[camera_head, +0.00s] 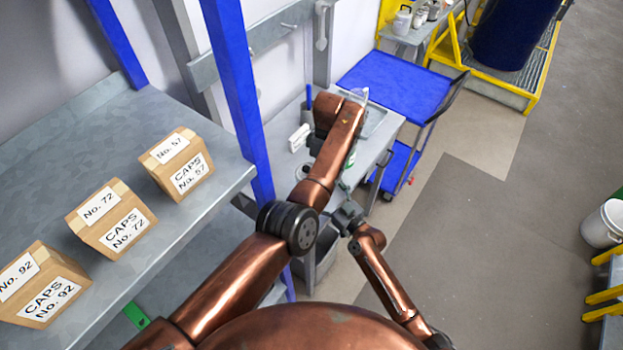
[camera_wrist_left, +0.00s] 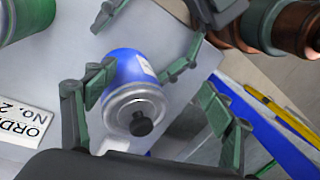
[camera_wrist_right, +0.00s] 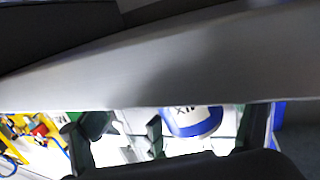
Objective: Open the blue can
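The blue can (camera_wrist_left: 128,68) shows in the left wrist view, tilted in the picture, with a grey metal end (camera_wrist_left: 135,108) and a black knob (camera_wrist_left: 141,125) facing the camera. My left gripper (camera_wrist_left: 160,108) is open around it; the left finger is close to or touching the can, with a gap to the right finger. Green-grey fingers of my right gripper (camera_wrist_left: 150,32) reach in at the top, spread apart beside the can. The right wrist view shows the can (camera_wrist_right: 193,124) between the right gripper's spread fingers (camera_wrist_right: 170,130). The head view hides the can behind my arms.
The head view shows a grey workbench (camera_head: 372,150), a blue cart (camera_head: 395,82), and a shelf (camera_head: 60,150) with cap boxes (camera_head: 112,218) at left. Open floor (camera_head: 490,240) lies right.

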